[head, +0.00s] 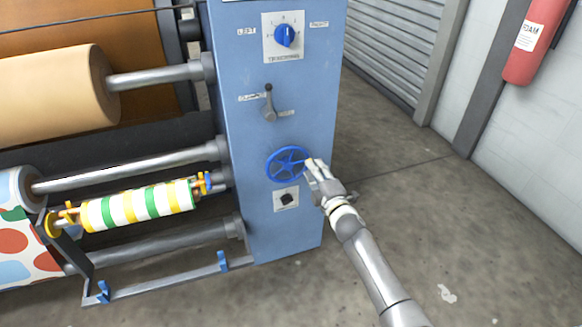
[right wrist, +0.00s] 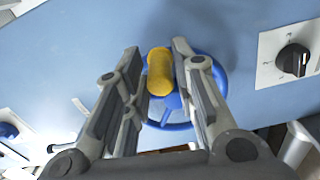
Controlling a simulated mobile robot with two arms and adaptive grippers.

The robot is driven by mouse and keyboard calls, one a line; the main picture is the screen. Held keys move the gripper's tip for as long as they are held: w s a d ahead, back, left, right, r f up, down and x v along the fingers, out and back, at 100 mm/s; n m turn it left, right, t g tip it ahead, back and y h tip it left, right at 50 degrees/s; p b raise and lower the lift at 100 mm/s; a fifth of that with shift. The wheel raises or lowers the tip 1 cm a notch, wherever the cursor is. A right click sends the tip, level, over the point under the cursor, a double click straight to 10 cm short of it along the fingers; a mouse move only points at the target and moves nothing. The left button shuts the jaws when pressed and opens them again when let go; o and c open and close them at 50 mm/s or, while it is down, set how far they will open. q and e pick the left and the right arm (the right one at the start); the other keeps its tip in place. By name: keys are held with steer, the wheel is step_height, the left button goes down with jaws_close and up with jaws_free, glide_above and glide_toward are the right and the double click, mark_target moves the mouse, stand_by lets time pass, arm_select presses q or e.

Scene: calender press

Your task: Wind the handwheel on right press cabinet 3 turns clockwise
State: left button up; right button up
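The blue handwheel (head: 278,166) is on the front of the blue right press cabinet (head: 243,95), below a grey lever. It also shows in the right wrist view (right wrist: 212,66), partly hidden behind my fingers. Its yellow handle (right wrist: 160,72) stands out from the rim toward the camera. My right gripper (head: 316,168) is at the right side of the wheel. In the right wrist view, my right gripper's fingers (right wrist: 158,70) are on both sides of the handle, with a narrow gap on the left side. My left gripper is not in view.
A blue selector knob (head: 285,36) and the grey lever (head: 269,104) are above the wheel. A black knob (head: 287,199) on a white plate is just below it. Rollers, one striped (head: 138,204), extend left. Bare floor (head: 400,170) lies to the right, with a red extinguisher (head: 533,45) beyond.

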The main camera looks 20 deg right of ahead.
steer(key=o, duration=0.5)
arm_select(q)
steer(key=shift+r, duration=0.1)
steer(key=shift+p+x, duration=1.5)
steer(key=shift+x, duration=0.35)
arm_select(e)
steer(key=shift+s, duration=3.5)
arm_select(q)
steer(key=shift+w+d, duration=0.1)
